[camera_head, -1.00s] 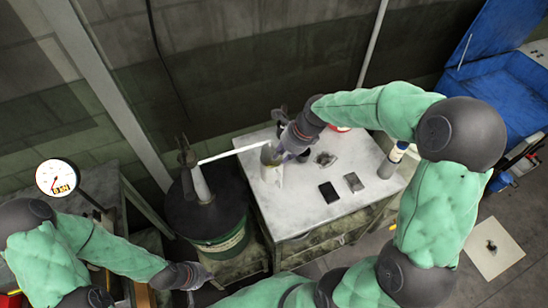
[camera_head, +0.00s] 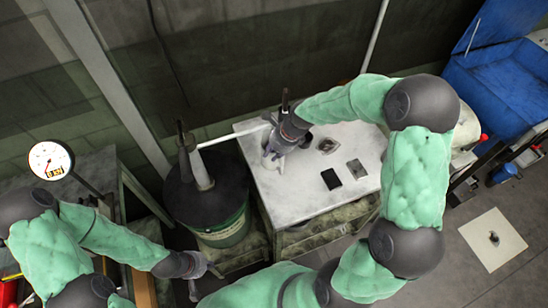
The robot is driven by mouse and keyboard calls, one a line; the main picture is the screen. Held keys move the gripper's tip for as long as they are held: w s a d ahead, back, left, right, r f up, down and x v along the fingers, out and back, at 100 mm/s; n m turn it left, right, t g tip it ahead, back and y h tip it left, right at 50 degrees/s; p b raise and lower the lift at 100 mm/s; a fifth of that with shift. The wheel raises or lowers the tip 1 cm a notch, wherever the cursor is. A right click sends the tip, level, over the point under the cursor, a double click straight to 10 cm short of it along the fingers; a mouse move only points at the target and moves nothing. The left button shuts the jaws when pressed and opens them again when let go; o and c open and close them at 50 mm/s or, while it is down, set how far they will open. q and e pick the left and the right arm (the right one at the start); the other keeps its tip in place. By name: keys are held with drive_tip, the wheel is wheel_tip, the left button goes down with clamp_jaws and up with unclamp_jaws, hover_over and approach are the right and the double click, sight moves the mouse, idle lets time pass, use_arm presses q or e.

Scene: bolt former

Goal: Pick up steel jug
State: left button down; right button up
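A small pale, metallic-looking vessel, apparently the steel jug (camera_head: 271,161), stands near the left edge of the white tabletop (camera_head: 300,204). My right gripper (camera_head: 278,148) reaches in from the right and is right at it, covering its upper part. I cannot tell whether the fingers are around the jug or only beside it, or whether they are shut. My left gripper (camera_head: 200,270) hangs low at the left, below the green drum and far from the jug. Its fingers look spread and empty.
A dark-lidded green drum (camera_head: 222,232) with a grey pump (camera_head: 200,171) stands left of the table. A white rod (camera_head: 232,135) runs from it toward my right gripper. A black flat item (camera_head: 331,179) and a grey plate (camera_head: 357,168) lie on the table. The table's front is clear.

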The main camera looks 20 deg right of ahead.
drive_tip(key=shift+f, duration=0.1)
clamp_jaws()
drive_tip(key=shift+r, duration=0.2)
idle(0.3)
